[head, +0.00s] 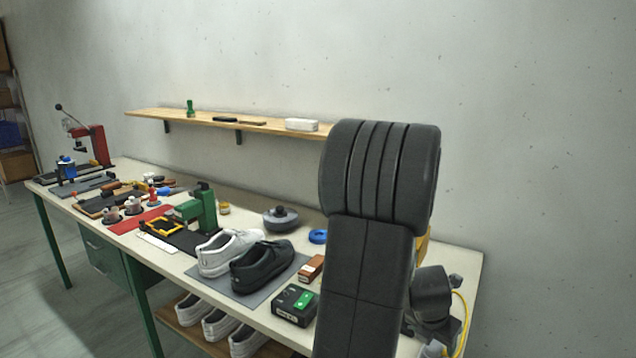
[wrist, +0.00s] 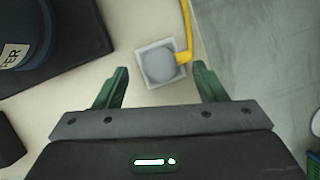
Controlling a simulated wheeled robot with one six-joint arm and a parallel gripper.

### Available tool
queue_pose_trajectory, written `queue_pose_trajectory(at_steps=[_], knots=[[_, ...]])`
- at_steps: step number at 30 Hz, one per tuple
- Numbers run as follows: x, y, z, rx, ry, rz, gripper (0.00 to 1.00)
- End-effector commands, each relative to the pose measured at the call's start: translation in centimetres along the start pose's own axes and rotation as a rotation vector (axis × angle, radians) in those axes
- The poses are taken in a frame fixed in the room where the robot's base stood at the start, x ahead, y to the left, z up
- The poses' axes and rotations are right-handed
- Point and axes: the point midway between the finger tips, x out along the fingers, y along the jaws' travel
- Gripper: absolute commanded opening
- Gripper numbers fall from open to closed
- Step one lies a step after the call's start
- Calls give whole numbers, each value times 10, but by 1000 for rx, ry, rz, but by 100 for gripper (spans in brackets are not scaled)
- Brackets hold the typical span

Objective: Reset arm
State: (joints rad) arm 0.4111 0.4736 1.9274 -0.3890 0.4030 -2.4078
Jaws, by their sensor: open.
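My arm stands large in the right half of the head view, and there its links hide part of the bench (head: 468,262). In the wrist view my gripper (wrist: 160,85) has its two green fingers wide apart with nothing between them. Beyond the fingertips, a grey round-topped thing on a square base (wrist: 160,64), with a yellow cable (wrist: 188,25), sits on the pale bench top. I cannot tell how far below the fingers it is. My gripper is not clearly visible in the head view.
A white shoe (head: 228,250) and a black shoe (head: 262,266) stand on a grey mat beside my arm. A black box with a green button (head: 296,304) and a brown box (head: 311,268) lie close to it. A wall shelf (head: 258,125) runs behind. Floor (wrist: 270,60) shows past the bench edge.

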Motion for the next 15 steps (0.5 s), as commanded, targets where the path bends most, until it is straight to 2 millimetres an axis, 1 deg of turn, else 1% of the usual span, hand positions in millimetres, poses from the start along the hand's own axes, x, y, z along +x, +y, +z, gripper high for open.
queue_pose_trajectory(at_steps=[1, 15], knots=[[-11, 0, 1, 0, -4, 1, 65], [-86, 1, 1, -1, -4, 3, 65]])
